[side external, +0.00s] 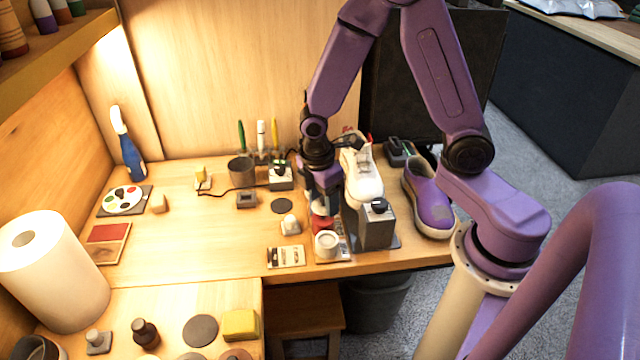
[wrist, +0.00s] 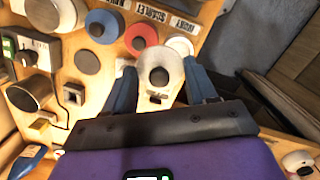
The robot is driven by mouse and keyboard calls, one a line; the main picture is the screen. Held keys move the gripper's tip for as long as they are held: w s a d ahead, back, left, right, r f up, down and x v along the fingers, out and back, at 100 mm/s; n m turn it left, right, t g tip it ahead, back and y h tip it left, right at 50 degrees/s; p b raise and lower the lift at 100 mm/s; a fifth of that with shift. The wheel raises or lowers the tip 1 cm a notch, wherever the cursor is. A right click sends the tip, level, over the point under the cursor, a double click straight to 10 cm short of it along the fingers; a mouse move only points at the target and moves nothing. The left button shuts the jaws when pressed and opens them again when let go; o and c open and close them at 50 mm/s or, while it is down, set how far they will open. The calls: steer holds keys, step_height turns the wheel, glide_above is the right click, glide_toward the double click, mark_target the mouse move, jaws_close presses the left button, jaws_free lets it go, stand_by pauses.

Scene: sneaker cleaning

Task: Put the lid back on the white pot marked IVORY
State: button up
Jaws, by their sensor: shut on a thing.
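The white IVORY pot (side external: 327,243) stands at the front end of a row of paint pots, near the table's front edge. In the wrist view it (wrist: 181,45) is at the upper right, beyond my fingertips, by the label IVORY. My gripper (side external: 321,206) points down over the row, about above the red pot and behind the white one. In the wrist view my gripper (wrist: 160,72) is shut on a round white lid (wrist: 145,75) with a dark round middle, held between the blue fingertips. The lid is apart from the pot. The fingers mostly hide it in the side view.
The red SCARLET pot (wrist: 140,38) and a blue pot (wrist: 103,25) stand beside the white one. A grey box (side external: 375,230) with a dark knob is close on the right, with a white sneaker (side external: 362,178) behind. A small white block (side external: 290,226) is at left.

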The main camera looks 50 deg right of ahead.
steer(key=shift+s+a+f+n, duration=0.2)
steer(key=shift+s+a+n, duration=0.3)
steer(key=shift+s, duration=0.1)
steer(key=shift+s+a+f+n, duration=0.15)
steer(key=shift+s+a+n, duration=0.2)
steer(key=shift+s+n, duration=0.2)
steer(key=shift+f, duration=3.15)
steer(key=shift+f, duration=0.15)
steer(key=o, duration=1.3)
steer(key=shift+o, duration=0.2)
step_height(320, 180, up, 7)
